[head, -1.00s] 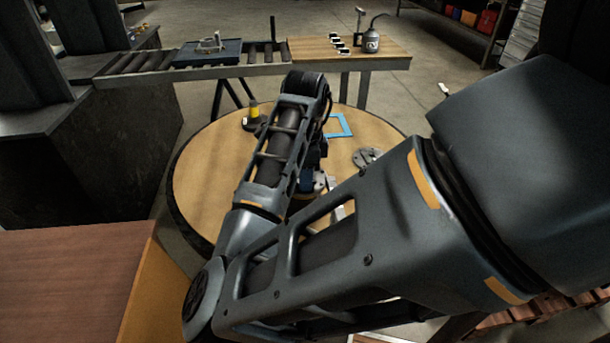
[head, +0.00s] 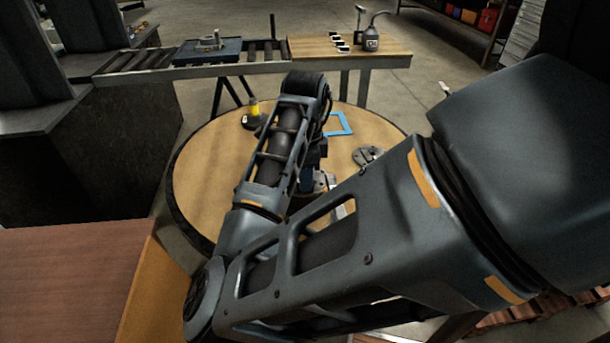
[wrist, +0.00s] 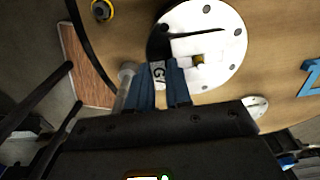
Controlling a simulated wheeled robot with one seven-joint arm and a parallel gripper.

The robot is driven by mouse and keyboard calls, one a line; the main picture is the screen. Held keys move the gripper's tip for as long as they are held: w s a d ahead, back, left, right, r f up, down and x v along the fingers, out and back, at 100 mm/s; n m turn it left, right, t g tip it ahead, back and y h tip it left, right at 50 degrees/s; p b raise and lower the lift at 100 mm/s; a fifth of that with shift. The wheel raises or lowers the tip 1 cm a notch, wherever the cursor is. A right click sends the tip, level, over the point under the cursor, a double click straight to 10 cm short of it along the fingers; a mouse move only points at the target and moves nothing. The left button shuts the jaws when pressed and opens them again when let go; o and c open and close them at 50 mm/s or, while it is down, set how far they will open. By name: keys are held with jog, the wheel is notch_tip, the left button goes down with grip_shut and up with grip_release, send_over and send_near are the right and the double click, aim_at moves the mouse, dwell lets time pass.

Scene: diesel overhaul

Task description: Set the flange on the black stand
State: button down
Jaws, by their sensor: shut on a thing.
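The flange (wrist: 225,55), a pale round disc with several holes, lies at the upper middle of the wrist view. My gripper (wrist: 160,75) is shut at its near left edge, with a small tag marked "G" between the blue fingers. A brass-coloured spot shows near the disc's middle. A dark round area (wrist: 155,42) shows past its left edge; I cannot tell whether this is the black stand or a shadow. In the head view my arm hides most of the grip; a pale bit of the flange (head: 322,181) shows. Contact beneath the flange is hidden.
A round wooden table (head: 205,185) carries a black base with a yellow post (head: 253,117), a blue square frame (head: 340,124) and another grey holed disc (head: 369,157). A roller conveyor with a blue tray (head: 208,52) stands behind. The table's left side is clear.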

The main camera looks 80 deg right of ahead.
jog(key=c, duration=0.6)
grip_release()
jog(key=shift+o, duration=0.2)
notch_tip(320, 180, up, 9)
jog(key=p, duration=0.7)
dwell(0.5)
